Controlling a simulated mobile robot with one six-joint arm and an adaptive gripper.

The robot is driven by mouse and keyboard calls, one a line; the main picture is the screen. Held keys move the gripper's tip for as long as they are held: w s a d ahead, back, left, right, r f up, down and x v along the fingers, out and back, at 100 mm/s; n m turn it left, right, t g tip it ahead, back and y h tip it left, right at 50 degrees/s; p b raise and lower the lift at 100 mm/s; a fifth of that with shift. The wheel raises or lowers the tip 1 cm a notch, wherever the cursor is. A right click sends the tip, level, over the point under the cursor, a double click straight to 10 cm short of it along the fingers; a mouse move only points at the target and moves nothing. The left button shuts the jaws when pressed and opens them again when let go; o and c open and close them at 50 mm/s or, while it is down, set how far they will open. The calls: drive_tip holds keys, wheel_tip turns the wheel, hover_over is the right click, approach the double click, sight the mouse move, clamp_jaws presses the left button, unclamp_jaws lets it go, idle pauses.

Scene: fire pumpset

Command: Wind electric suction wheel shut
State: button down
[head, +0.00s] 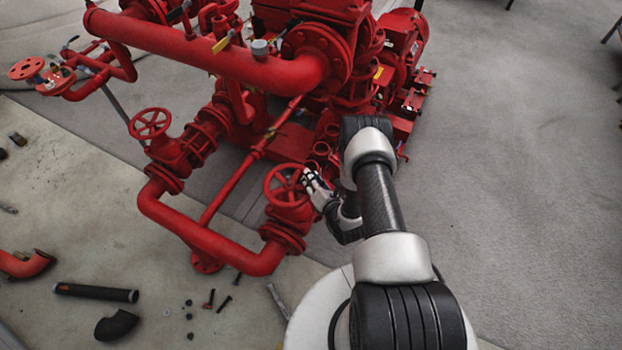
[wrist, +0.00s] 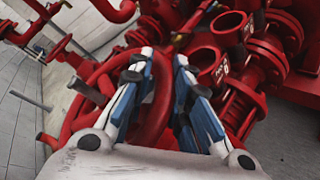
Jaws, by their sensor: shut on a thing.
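A red spoked handwheel (head: 284,186) sits on top of a red valve near the middle of the head view. My gripper (head: 312,182) is at the right side of its rim. In the wrist view, the blue and white fingers of my gripper (wrist: 168,72) straddle a red rim piece of the wheel (wrist: 157,108) and are shut on it. The exact finger contact is partly hidden. A second red handwheel (head: 150,123) stands farther left, apart from my gripper. The pictures show no label telling which wheel is the electric suction one.
Red pump pipework and a thick horizontal pipe (head: 205,52) stand behind the wheels. Red open-ended pipe stubs (wrist: 205,60) are close to my gripper's right. A black pipe piece (head: 95,292), an elbow (head: 117,325) and small fittings lie on the floor. The grey floor at right is clear.

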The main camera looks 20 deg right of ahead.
drive_tip(key=c, duration=1.7)
unclamp_jaws()
drive_tip(key=shift+a+f, duration=0.1)
drive_tip(key=shift+f, duration=0.05)
drive_tip(key=shift+o, duration=1.1)
drive_tip(key=v, duration=1.2)
drive_tip(key=shift+o, duration=0.3)
